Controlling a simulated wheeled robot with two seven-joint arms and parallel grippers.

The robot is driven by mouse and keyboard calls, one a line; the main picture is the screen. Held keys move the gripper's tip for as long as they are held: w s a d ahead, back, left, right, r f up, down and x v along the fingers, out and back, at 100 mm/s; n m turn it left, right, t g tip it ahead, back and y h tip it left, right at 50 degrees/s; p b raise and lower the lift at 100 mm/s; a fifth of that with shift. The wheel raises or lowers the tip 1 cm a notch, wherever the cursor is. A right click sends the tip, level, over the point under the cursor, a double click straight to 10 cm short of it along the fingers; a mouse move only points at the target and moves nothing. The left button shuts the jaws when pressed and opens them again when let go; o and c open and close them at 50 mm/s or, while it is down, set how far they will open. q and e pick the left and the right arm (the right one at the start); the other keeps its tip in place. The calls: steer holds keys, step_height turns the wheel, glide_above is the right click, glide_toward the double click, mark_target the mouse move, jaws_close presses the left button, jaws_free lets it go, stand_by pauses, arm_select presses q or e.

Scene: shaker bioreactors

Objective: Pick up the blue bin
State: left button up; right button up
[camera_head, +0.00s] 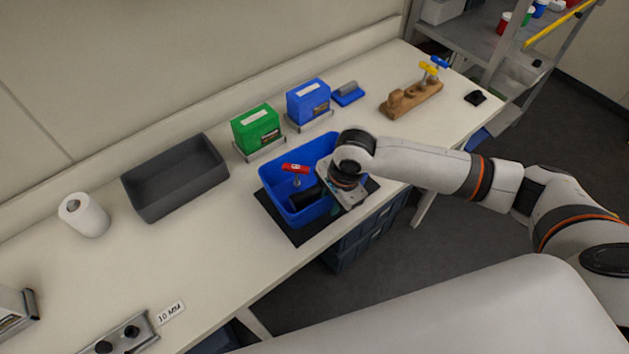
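The blue bin (312,156) stands on a black mat (268,208) near the front edge of the bench. A red item (296,168) and a dark item (302,199) show inside it. My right gripper (346,190) points down at the bin's right end and covers part of that wall and rim. Its fingertips are hidden by the wrist and the gripper body, so I cannot tell whether they are apart or touching the bin. My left gripper is not in view.
A dark grey tray (178,178) and a white roll (84,215) stand left of the bin. Green (256,128) and blue (308,101) boxes stand behind it. A wooden holder (410,98) is at the back right.

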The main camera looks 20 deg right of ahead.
steer(key=shift+r, duration=0.1)
jaws_close()
